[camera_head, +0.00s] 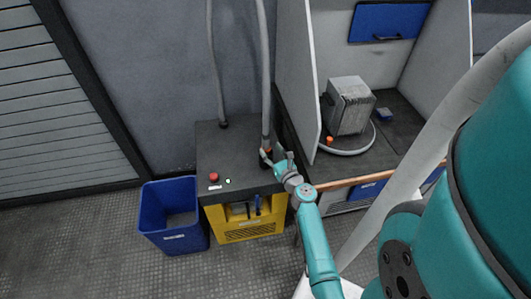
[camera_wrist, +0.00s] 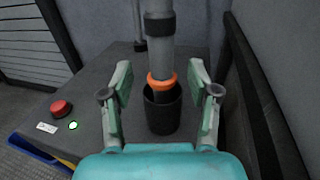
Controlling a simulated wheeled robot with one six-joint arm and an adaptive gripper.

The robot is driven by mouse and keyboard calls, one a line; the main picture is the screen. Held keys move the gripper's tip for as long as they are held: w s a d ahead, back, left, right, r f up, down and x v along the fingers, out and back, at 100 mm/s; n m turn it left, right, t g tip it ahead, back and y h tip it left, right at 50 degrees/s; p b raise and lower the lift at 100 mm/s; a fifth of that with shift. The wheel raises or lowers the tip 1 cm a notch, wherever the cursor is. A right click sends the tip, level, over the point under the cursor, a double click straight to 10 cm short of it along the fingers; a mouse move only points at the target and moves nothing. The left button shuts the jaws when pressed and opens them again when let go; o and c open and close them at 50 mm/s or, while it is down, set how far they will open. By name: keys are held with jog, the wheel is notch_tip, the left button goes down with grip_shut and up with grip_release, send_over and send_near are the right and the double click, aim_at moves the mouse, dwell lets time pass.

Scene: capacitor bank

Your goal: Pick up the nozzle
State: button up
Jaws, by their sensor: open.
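The nozzle (camera_wrist: 160,82) is the lower end of a grey hose, with an orange ring and a black band above it. It stands upright with its tip inside a black cup-shaped holder (camera_wrist: 161,112) on the dark top of a cabinet. It also shows in the head view (camera_head: 266,142), partly covered by my gripper. My gripper (camera_wrist: 161,78) is open, with one finger on each side of the nozzle at about the ring's height. Gaps show between both fingers and the nozzle. In the head view my gripper (camera_head: 277,158) is at the cabinet's right edge.
The dark-topped cabinet (camera_head: 225,160) has a yellow front and a red button (camera_head: 213,176). A second hose (camera_head: 215,70) rises at its back. A blue bin (camera_head: 170,215) stands left of it. A booth wall (camera_head: 298,75) stands close on the right. A ribbed grey block (camera_head: 349,106) sits inside the booth.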

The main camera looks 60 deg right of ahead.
aim_at(268, 144)
jog(key=shift+x, duration=2.6)
jog(key=shift+d+r, duration=0.1)
jog(key=shift+r, duration=0.05)
grip_shut()
